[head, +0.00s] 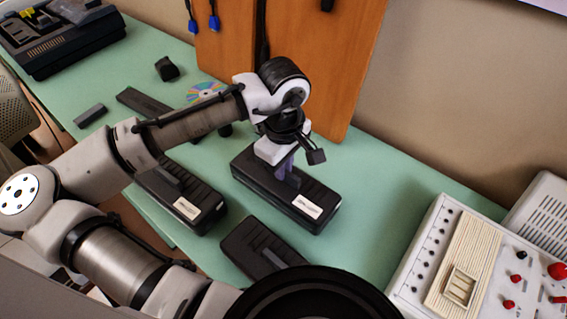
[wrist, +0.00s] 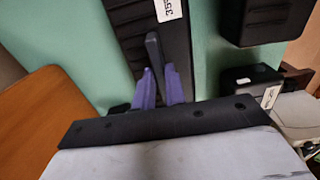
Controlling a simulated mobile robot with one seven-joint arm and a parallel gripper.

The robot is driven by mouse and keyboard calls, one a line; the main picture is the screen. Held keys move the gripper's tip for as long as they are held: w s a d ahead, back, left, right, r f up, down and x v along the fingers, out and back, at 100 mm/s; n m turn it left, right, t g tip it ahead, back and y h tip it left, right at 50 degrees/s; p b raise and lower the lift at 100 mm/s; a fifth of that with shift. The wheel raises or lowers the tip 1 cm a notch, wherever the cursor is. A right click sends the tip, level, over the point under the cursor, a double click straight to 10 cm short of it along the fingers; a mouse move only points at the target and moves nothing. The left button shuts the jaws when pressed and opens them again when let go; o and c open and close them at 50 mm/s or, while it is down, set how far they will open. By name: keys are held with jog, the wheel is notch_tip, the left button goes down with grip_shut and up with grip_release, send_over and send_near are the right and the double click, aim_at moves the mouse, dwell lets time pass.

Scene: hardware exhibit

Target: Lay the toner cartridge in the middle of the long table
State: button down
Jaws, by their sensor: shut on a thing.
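A long black ridged cartridge (head: 262,186) with a white label and an upright grey fin on top is in the middle of the head view, on or just above the green long table (head: 385,190). I take it for the toner cartridge. My gripper (head: 288,173) comes down on it from above, with its purple fingers closed on the fin. In the wrist view the fingers (wrist: 160,88) flank the grey fin, and the cartridge (wrist: 125,18) runs up out of the picture. Whether its underside touches the table is hidden.
Similar black cartridges lie to the left (head: 165,190) and in front (head: 245,240). A white control panel (head: 430,250) with red knobs stands at right. An orange board (head: 345,60) stands behind. Green table shows clear right of the cartridge.

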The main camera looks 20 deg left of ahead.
jog(key=shift+f, duration=0.1)
jog(key=c, duration=1.5)
grip_release()
jog(key=shift+o, duration=0.2)
notch_tip(320, 180, up, 12)
